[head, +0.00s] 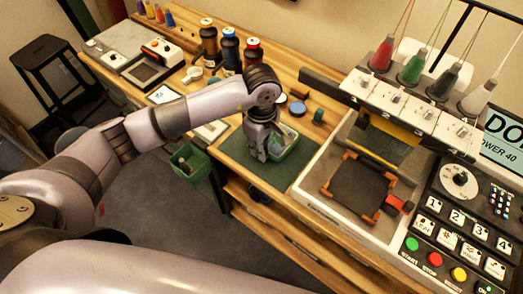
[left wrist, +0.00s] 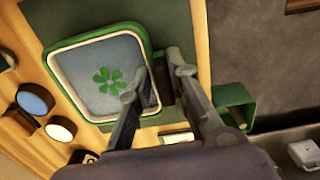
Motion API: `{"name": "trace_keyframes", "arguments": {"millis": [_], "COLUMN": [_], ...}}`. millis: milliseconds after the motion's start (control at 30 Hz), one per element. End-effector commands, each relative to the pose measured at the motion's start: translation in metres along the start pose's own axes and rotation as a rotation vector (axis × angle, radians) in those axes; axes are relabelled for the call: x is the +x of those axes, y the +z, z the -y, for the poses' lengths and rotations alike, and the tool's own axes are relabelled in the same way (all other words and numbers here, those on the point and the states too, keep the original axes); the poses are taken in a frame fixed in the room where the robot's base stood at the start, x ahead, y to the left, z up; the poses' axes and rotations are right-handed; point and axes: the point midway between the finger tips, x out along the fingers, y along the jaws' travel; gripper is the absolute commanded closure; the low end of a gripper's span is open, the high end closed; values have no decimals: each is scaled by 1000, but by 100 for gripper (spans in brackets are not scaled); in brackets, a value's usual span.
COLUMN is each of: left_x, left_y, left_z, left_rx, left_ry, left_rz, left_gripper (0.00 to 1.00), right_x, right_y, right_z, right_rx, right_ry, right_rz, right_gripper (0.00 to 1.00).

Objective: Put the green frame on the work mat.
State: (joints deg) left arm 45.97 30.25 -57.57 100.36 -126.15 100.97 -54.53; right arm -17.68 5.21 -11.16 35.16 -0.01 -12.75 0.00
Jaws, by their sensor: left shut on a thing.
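The green frame (head: 291,149) is a rounded green hoop around pale fabric. In the left wrist view the frame (left wrist: 58,43) shows a green flower on its fabric. My left gripper (head: 262,155) points down at the frame's near left side and is shut on it. In the left wrist view the gripper's fingers (left wrist: 163,72) are at the frame's edge. The dark green work mat (head: 238,158) lies below, and the frame is over it; I cannot tell whether they touch. The mat also shows in the left wrist view (left wrist: 185,30). My right gripper is not in view.
A green bin (head: 188,165) hangs at the table's front edge, left of the mat. Small round lids (head: 297,109) lie behind the mat. The embroidery machine (head: 362,185) stands close on the right. Bottles (head: 229,50) stand at the back.

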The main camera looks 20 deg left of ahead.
Motion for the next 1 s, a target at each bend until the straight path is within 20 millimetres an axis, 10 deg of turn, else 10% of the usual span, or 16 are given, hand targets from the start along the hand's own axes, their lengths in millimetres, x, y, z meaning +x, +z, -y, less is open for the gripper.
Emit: {"name": "trace_keyframes", "arguments": {"millis": [567,600,1000], "left_x": [36,34,34], "left_y": [0,0,0], "left_z": [1,1,1], "left_rx": [0,0,0], "left_ry": [0,-1,-1], "left_rz": [0,0,0], "left_gripper": [100,81,63], "right_x": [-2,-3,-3], "right_y": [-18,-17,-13], "right_z": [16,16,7], "right_rx": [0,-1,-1], "right_ry": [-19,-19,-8], "right_rz": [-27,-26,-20], "right_gripper": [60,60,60]}}
